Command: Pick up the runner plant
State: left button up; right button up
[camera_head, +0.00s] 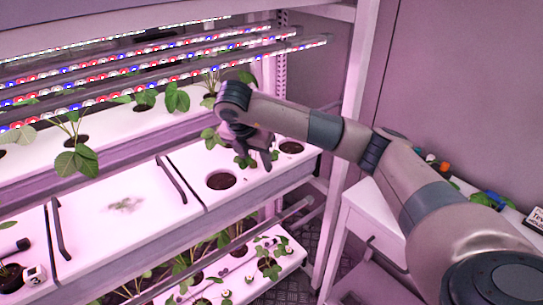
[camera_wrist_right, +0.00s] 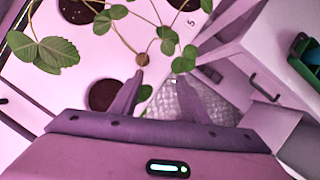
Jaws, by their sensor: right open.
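The runner plant shows in the right wrist view as thin stems with small green leaves (camera_wrist_right: 168,40) and a small brown plug (camera_wrist_right: 143,59) at the end of a stem. My right gripper (camera_wrist_right: 160,76) is open, with the brown plug just beyond its left fingertip and leaves near its right fingertip. Whether they touch is unclear. In the head view the right gripper (camera_head: 255,160) points down above the white planting tray (camera_head: 228,203), among green leaves (camera_head: 212,138) partly hidden by the wrist. My left gripper is not in view.
The tray has an empty-looking soil hole (camera_head: 221,181) and another hole (camera_head: 291,147) near the gripper. LED bars (camera_head: 200,65) run above the back row. A lower shelf (camera_head: 275,285) holds more plants. A white cabinet (camera_head: 372,225) stands right of the rack post (camera_head: 345,100).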

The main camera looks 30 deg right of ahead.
aim_at(272, 153)
jog(key=w+d, duration=0.1)
jog(key=w+d+p, duration=0.1)
jog(key=d, duration=0.1)
jog(key=shift+d+r, duration=0.1)
jog(key=shift+w+d, duration=0.15)
jog(key=shift+d, duration=0.1)
jog(key=shift+w+d+p, duration=0.35)
jog(key=shift+d+p, duration=0.2)
jog(key=shift+d, duration=0.05)
jog(key=shift+w+d+r+p, duration=0.1)
jog(key=shift+w+d+p, duration=0.25)
jog(key=shift+d, duration=0.2)
jog(key=shift+w+d+p, duration=0.25)
jog(key=shift+d+p, duration=0.1)
jog(key=shift+d, duration=0.15)
jog(key=shift+x, duration=1.25)
jog(key=shift+f+p, duration=0.3)
jog(key=shift+f, duration=0.2)
